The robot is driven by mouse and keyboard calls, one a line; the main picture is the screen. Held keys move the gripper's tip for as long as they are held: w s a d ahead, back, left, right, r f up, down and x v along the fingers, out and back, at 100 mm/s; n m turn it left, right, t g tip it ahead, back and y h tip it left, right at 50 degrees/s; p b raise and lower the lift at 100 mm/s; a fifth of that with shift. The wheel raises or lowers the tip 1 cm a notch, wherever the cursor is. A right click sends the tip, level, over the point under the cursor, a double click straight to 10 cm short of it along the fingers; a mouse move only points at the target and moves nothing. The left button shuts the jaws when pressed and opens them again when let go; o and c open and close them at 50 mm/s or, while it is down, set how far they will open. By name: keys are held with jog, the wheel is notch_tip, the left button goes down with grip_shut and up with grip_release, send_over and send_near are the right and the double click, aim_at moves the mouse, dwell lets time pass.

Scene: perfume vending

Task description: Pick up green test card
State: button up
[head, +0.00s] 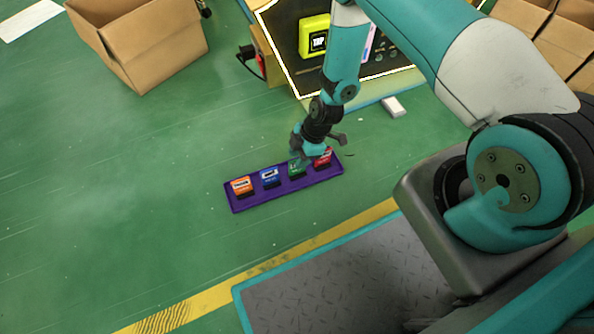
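The green test card (297,170) sits in a purple tray (237,206) on the floor, between a blue card (270,177) and a red card (324,158). An orange card (242,185) is at the tray's left end. My gripper (303,159) points down right over the green card and hides its upper part. The fingertips are small and overlap the card in the head view, so I cannot tell whether they touch it or how far apart they are.
An open cardboard box (140,45) stands at the upper left. A dark panel with a yellow-green device (314,36) is behind my arm. A small white block (394,107) lies to the right. The floor left of the tray is clear.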

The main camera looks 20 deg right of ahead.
aim_at(295, 174)
jog(key=b+x, duration=0.3)
jog(key=x, duration=0.1)
jog(key=shift+d+f, duration=0.1)
jog(key=shift+f, duration=0.2)
jog(key=shift+w+r, duration=0.1)
grip_shut()
jog(key=shift+r, duration=0.15)
